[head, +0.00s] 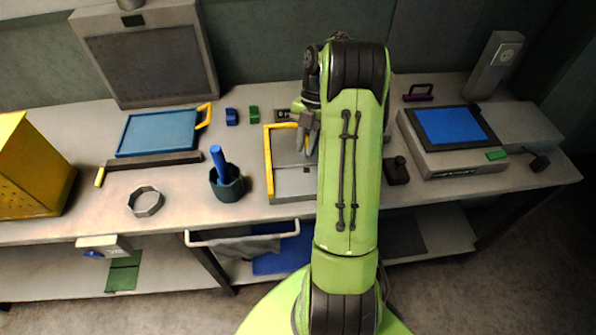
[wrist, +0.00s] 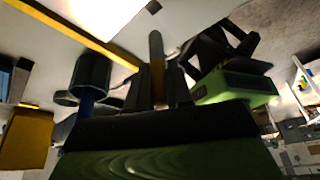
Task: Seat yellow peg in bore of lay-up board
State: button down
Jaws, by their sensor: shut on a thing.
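The lay-up board (head: 290,185) is a pale grey plate with a yellow edge on the bench, partly hidden behind my arm. In the wrist view its pale face (wrist: 95,15) and yellow edge fill the upper left, with a dark round hole (wrist: 153,6) near the top. My gripper (head: 306,140) is over the board. In the wrist view my gripper (wrist: 160,80) is shut on the yellow peg (wrist: 159,68), whose grey rounded end points out between the fingers toward the board. The peg's tip looks apart from the hole; the exact gap cannot be told.
A dark cup (head: 228,187) with a blue handle stands left of the board. A grey ring (head: 146,201), blue tray (head: 157,133) and yellow box (head: 30,175) are farther left. A device with a blue screen (head: 450,127) and a small black joystick (head: 397,170) stand right.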

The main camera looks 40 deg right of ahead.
aim_at(306, 164)
notch_tip(306, 164, down, 9)
jog(key=shift+b, duration=0.65)
jog(key=c, duration=1.3)
grip_release()
jog(key=shift+r, duration=0.15)
